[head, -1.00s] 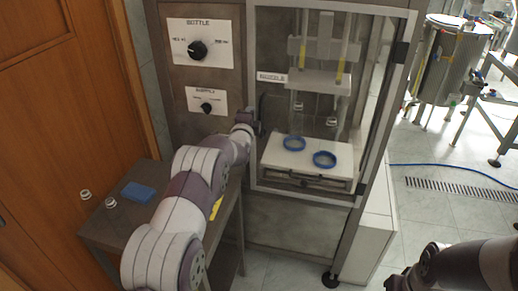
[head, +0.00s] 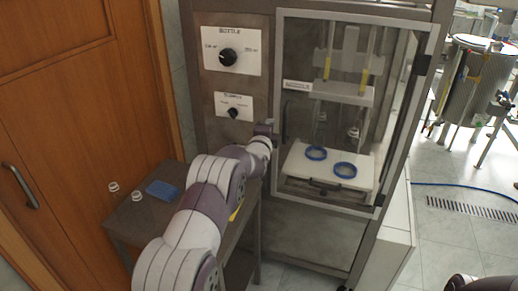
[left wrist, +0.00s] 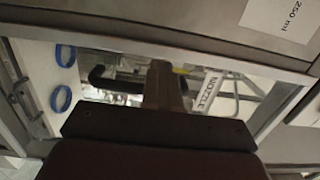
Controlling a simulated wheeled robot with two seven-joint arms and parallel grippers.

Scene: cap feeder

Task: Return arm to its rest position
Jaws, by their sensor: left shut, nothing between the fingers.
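My left arm reaches up from the bottom of the head view. Its gripper (head: 267,130) is at the left edge of the feeder's glass door (head: 330,60), by the door frame. In the left wrist view the gripper fingers (left wrist: 165,85) are shut and empty, in front of the glass; a black handle-like bar (left wrist: 115,82) shows beside them. I cannot tell whether the fingers touch the door. The door looks closed in the head view. Only a small part of my right arm shows at the bottom right corner; its gripper is out of view.
Behind the glass, two blue rings (head: 316,153) lie on a white plate (head: 330,168). The panel left of the door has two dials (head: 228,57). Open floor lies to the right.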

